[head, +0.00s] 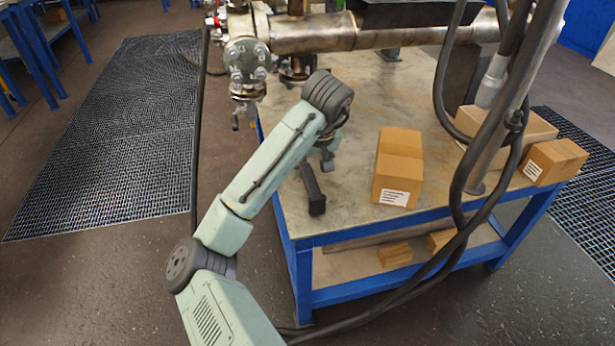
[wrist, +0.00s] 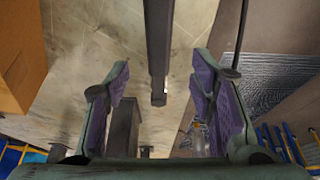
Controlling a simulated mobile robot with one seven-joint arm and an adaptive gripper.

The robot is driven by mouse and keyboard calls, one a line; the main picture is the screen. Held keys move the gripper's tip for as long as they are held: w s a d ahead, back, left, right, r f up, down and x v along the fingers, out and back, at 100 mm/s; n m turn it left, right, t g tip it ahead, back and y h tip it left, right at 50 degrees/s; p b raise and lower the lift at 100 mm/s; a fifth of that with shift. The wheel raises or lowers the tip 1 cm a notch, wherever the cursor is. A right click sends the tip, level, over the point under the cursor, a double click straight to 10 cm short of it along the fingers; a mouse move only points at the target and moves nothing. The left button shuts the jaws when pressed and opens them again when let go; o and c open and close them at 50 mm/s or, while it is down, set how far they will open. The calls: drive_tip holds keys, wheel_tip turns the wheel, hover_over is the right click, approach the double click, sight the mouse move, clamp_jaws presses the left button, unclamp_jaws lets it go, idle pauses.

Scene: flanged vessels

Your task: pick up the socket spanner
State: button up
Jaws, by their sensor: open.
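A dark bar, which I take for the socket spanner (head: 313,190), shows in the head view at the left front part of the table top, just below my gripper (head: 328,158). In the wrist view the dark bar (wrist: 159,45) runs down from the top edge and ends between the fingertips. My gripper (wrist: 162,85) is open, with a purple-padded finger on either side and clear gaps to the bar. Nothing is held. The bar's far end is cut off in the wrist view, and its height above the table is hard to tell.
A cardboard box (head: 399,168) stands right of the bar; it also shows at left in the wrist view (wrist: 18,60). A flanged metal vessel (head: 315,36) lies behind. A post with black hoses (head: 500,130) stands at right. A dark block (wrist: 124,128) shows beside the left finger.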

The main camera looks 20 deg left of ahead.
sight(308, 173)
drive_tip(key=x, duration=0.4)
drive_tip(key=shift+w+a+f, duration=0.1)
drive_tip(key=shift+w+f, duration=0.1)
drive_tip(key=shift+f, duration=0.15)
drive_tip(key=shift+w+x, duration=0.15)
drive_tip(key=shift+x, duration=1.2)
drive_tip(key=shift+w+x, duration=0.1)
drive_tip(key=shift+x, duration=1.25)
drive_tip(key=shift+a+r, duration=0.1)
drive_tip(key=shift+c, duration=0.4)
clamp_jaws()
